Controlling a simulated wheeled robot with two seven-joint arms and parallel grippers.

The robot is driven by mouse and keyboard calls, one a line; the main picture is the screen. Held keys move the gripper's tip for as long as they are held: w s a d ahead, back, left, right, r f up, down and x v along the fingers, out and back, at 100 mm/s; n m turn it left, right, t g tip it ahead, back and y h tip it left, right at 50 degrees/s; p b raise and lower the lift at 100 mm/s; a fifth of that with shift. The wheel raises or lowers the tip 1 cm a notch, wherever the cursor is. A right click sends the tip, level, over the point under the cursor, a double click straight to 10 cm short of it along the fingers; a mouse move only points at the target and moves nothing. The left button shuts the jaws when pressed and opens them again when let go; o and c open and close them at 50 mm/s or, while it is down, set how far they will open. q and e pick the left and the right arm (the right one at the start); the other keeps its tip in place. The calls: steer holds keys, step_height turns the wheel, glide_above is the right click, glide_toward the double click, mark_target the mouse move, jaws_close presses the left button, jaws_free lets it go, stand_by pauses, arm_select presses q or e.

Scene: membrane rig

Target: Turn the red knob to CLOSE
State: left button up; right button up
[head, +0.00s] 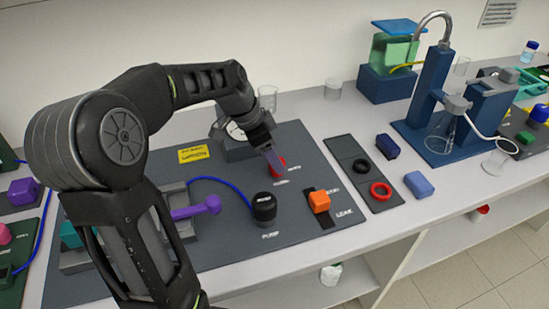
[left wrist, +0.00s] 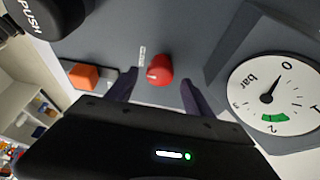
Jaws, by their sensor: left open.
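The red knob (head: 277,162) stands on the dark grey rig panel (head: 232,230), partly hidden behind my left gripper in the head view. In the left wrist view the red knob (left wrist: 159,69) shows between the two fingers, nearer the left one, with small white lettering beside it that I cannot read. My left gripper (head: 273,157) is open, its fingers (left wrist: 160,88) apart on either side of the knob; I cannot tell whether either touches it. My right gripper is not in view.
A pressure gauge (left wrist: 272,95) stands beside the knob, its needle near 0. A black PUSH pump knob (head: 264,207) and an orange block (head: 319,201) at LEAK are close by. A purple handle (head: 196,208) lies left. A tray with rings (head: 380,190) is right.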

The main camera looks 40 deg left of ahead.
arm_select(q)
steer(key=v, duration=0.6)
steer(key=shift+r, duration=0.1)
stand_by(0.3)
